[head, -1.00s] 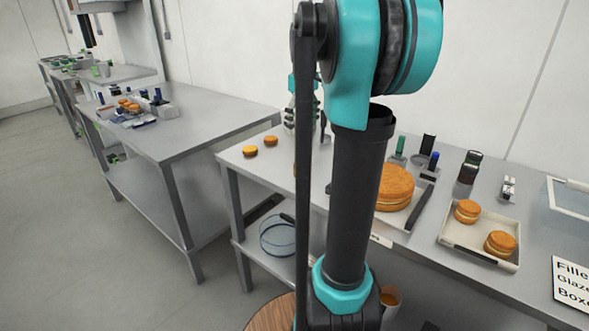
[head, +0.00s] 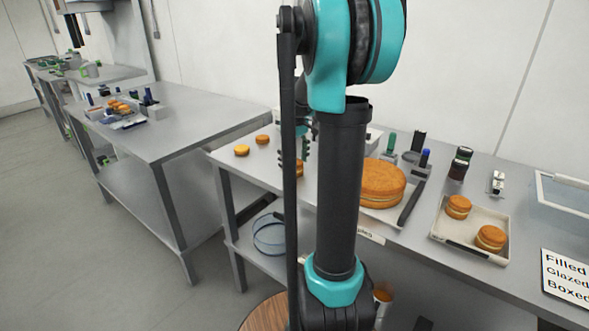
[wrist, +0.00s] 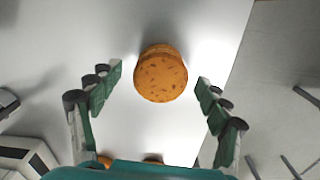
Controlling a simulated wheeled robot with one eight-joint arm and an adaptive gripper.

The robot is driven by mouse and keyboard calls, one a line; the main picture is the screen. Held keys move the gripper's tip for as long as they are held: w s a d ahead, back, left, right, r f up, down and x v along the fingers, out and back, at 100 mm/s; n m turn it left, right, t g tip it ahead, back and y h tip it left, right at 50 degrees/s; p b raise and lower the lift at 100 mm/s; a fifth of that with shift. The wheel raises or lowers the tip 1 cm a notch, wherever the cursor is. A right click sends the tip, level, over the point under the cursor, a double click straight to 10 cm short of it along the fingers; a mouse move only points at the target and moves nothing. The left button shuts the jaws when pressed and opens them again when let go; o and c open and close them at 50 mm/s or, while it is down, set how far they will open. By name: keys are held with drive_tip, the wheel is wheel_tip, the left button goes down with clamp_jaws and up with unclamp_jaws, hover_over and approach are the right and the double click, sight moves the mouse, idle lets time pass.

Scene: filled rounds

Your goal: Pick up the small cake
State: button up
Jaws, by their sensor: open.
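A small round orange-brown cake (wrist: 160,76) sits on the grey table, ahead of and between my fingertips in the wrist view. In the head view, part of a small cake (head: 299,168) shows just below my gripper (head: 296,150), mostly hidden by my arm. My gripper (wrist: 158,80) is open and empty, one finger to either side of the cake, with visible gaps. Two more small cakes, one at the left (head: 242,150) and one behind it (head: 262,139), stand near the table's left end.
A large layered cake (head: 383,180) stands on a board right of my arm. A tray (head: 436,232) holds two small filled cakes. Bottles and dark holders (head: 460,163) line the back. A second table (head: 190,125) stands to the left. The table's edge runs along the right in the wrist view.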

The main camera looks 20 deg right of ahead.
drive_tip(key=shift+f, duration=0.85)
drive_tip(key=c, duration=0.9)
drive_tip(key=shift+o, duration=0.2)
drive_tip(key=shift+r, duration=0.15)
